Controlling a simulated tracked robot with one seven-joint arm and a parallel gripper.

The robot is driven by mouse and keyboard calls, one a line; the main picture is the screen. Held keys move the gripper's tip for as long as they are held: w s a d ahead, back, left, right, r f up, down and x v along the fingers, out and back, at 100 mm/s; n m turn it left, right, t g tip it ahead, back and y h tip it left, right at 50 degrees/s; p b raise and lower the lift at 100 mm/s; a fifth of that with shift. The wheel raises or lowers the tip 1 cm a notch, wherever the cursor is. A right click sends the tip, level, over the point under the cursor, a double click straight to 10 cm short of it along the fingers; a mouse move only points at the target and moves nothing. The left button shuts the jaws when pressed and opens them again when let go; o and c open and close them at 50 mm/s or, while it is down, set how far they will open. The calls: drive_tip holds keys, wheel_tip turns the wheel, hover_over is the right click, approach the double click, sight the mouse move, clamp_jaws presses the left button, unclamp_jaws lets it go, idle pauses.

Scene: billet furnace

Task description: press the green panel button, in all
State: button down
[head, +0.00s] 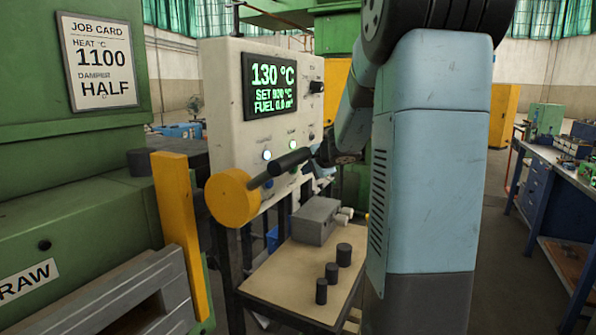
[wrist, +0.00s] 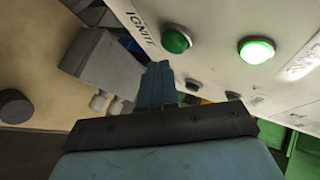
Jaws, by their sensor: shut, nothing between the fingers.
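The pale control panel (head: 225,100) stands left of my arm in the head view. In the wrist view a green button (wrist: 176,40) sits beside the word IGNITE, and a brightly lit button with a green rim (wrist: 257,50) is to its right. In the head view my arm partly hides the gripper.
A yellow disc (head: 233,197) with a black handle (head: 290,162) sticks out in front of the panel's lower part, close to my gripper. The display (head: 270,85) reads 130 °C. A bench (head: 285,285) below holds a grey block (head: 315,222) and several dark cylinders.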

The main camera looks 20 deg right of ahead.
drive_tip(key=shift+s+d, duration=0.1)
drive_tip(key=s+d, duration=0.1)
drive_tip(key=s, duration=0.1)
drive_tip(key=s+d, duration=0.1)
drive_tip(key=d, duration=0.1)
drive_tip(key=shift+s, duration=0.4)
idle(0.8)
